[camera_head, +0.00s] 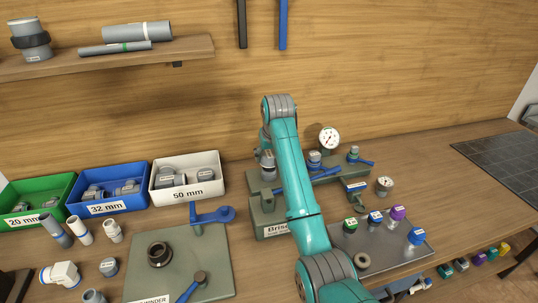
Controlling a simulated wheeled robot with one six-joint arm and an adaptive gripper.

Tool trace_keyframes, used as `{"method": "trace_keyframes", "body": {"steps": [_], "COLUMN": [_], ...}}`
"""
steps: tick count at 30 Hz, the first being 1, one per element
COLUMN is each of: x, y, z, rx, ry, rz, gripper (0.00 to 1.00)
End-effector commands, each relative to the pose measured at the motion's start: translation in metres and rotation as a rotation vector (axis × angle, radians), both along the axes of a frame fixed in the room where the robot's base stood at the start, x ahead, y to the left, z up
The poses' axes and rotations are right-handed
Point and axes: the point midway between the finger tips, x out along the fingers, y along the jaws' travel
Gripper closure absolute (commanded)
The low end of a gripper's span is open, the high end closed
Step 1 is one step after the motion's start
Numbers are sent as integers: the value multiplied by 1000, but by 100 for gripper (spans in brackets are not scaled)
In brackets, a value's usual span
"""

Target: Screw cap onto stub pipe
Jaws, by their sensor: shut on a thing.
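My arm reaches over the green-grey manifold (258,214), and its wrist bends down at the manifold's left end. My gripper (267,172) shows only in part beside the arm, small and pointing down. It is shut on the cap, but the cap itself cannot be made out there. The stub pipe cannot be told apart under the gripper, so I cannot tell whether cap and pipe touch. The manifold also carries blue-handled valves (316,160) and a round white gauge (329,139).
Green (36,205), blue (110,191) and white (187,181) bins stand at the back left. A metal tray (401,252) with coloured caps is at right. A shelf (110,60) hangs upper left.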

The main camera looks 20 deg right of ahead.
Motion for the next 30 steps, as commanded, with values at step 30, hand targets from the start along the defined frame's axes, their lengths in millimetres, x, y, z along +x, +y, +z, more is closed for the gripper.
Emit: {"method": "trace_keyframes", "body": {"steps": [30], "x": [0], "y": [0], "z": [-10], "rx": [0], "ry": [-1], "rz": [0], "gripper": [71]}}
